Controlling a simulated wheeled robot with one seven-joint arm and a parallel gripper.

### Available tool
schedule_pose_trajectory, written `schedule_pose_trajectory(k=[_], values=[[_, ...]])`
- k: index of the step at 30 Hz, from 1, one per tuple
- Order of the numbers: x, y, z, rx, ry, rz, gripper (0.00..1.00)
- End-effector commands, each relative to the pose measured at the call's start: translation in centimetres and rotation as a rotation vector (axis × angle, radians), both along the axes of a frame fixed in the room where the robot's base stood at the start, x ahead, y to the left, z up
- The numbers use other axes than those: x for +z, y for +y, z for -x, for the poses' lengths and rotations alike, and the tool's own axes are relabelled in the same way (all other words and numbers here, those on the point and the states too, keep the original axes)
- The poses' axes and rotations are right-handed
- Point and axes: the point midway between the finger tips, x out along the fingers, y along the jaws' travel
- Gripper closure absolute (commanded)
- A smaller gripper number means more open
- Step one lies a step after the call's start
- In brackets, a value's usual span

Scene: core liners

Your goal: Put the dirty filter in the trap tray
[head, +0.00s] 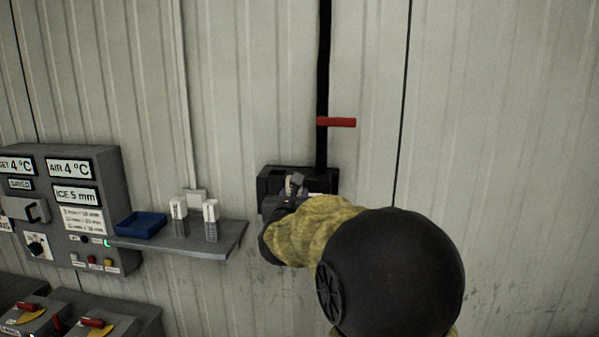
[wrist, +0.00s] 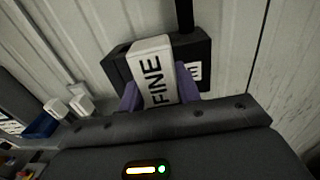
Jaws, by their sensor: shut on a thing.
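A pale grey-white block marked FINE, the filter (wrist: 154,66), is between the purple fingers of my gripper (wrist: 160,92) in the wrist view. The gripper is shut on it. In the head view my gripper (head: 291,192) is at the black wall box (head: 270,183), and the filter's grey end (head: 295,181) shows there. I cannot tell whether the filter sits in the box or just in front of it. A blue tray (head: 141,224), likely the trap tray, lies on the grey shelf to the left, apart from my gripper. Its inside looks empty.
Two white blocks (head: 179,216) (head: 211,219) stand on the shelf (head: 222,238) right of the tray. A control panel (head: 65,205) is at the far left. A black pipe (head: 324,70) with a red handle (head: 337,122) rises above the box. The wall at right is clear.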

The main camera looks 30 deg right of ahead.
Motion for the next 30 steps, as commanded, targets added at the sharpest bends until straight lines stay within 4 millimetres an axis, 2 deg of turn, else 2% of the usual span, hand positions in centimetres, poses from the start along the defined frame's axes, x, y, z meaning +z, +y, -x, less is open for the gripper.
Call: schedule_pose_trajectory(k=[1, 5, 9, 12, 21, 30], values=[[-1.9, 0.3, 0.1, 0.012, 0.009, 0.002, 0.92], [-7.3, 1.8, 0.6, 0.068, 0.015, -0.001, 0.92], [-14.1, 4.0, 1.2, 0.153, 0.017, -0.004, 0.92], [-17.9, 5.4, 1.7, 0.207, 0.013, -0.007, 0.92], [-27.0, 8.4, 2.7, 0.321, 0.010, -0.007, 0.92], [-34.8, 10.8, 3.7, 0.411, 0.006, -0.006, 0.92]])
